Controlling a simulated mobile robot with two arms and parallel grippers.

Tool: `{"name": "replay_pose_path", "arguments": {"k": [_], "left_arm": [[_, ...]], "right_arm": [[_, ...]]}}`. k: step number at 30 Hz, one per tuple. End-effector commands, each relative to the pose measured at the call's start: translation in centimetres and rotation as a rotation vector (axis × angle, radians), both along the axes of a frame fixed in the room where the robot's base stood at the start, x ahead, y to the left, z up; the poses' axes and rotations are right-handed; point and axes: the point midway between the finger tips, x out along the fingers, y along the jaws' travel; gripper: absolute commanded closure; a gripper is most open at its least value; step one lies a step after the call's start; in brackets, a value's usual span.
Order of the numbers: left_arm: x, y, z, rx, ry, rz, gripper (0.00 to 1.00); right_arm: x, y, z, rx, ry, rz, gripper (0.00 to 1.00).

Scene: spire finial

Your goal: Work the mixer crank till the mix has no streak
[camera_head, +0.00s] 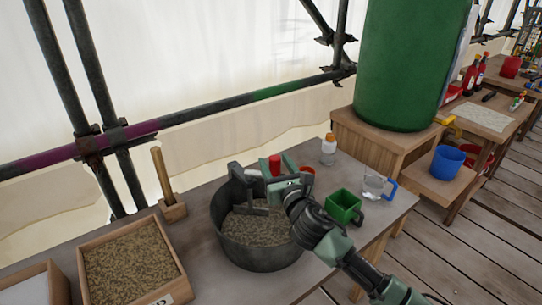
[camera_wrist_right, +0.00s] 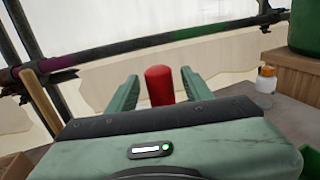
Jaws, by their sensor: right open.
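The mixer is a dark round tub (camera_head: 235,253) on the bench, with a grey metal frame (camera_head: 237,181) over it. Speckled tan-grey mix (camera_head: 257,230) lies inside; I cannot make out a streak at this size. The upright red crank grip (camera_head: 275,163) stands at the frame's far right side. My right gripper (camera_head: 279,172) reaches over the tub, its fingers open near the red grip. In the right wrist view the red grip (camera_wrist_right: 160,86) shows between the two green fingers, with a gap on each side. My left gripper is out of view.
A wooden box of grit (camera_head: 130,262) and a wooden-handled tool in a block (camera_head: 174,209) are left of the tub. A green square cup (camera_head: 343,207), a clear blue-handled jug (camera_head: 375,186) and an orange-capped bottle (camera_head: 328,151) are right. Scaffold poles run behind.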

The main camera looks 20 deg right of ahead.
Motion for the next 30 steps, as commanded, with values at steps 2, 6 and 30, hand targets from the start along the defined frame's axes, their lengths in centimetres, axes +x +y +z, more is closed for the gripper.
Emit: {"name": "replay_pose_path", "arguments": {"k": [2,6,30], "left_arm": [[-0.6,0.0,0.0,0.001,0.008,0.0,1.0],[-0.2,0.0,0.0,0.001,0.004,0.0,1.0],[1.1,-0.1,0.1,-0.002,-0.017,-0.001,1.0]], "right_arm": [[1.3,0.1,0.1,0.001,0.0,-0.001,0.49],[2.7,0.1,0.0,0.002,0.001,0.0,0.49],[3.2,0.1,0.0,0.001,0.001,0.0,1.0]]}}
